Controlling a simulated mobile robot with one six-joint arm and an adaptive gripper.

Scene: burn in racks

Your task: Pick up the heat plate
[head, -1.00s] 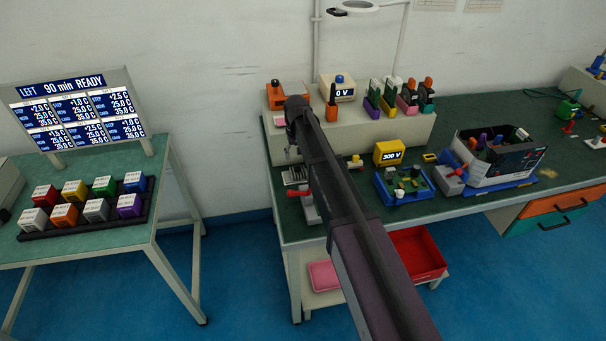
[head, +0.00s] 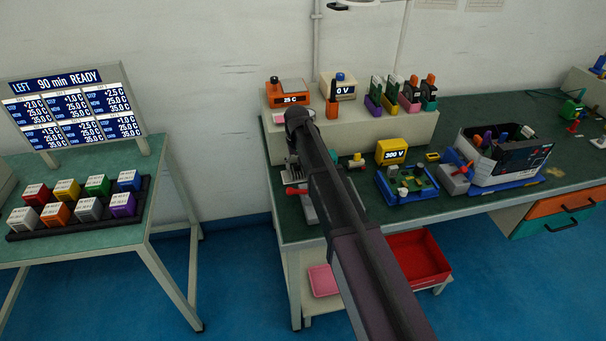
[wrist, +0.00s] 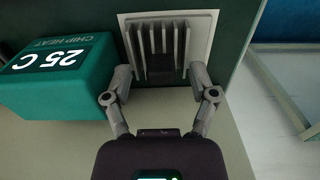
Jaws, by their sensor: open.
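A pale square plate with several upright fins, which I take for the heat plate (wrist: 207,28), lies in the upper middle of the wrist view. A dark block sits at the near end of its fins. My gripper (wrist: 160,76) is open, with one finger at each side of the plate's near end. I cannot tell whether the fingers touch it. In the head view, a finned pale part (head: 293,171) shows on the bench just below my wrist, partly hidden by my arm.
A teal box marked "25 C CHIP HEAT" (wrist: 62,80) stands close to my gripper's left finger in the wrist view. An orange box (head: 291,87) reading 25 C is on the raised shelf (head: 395,125). A red-handled device (head: 308,208) is near the bench's left edge.

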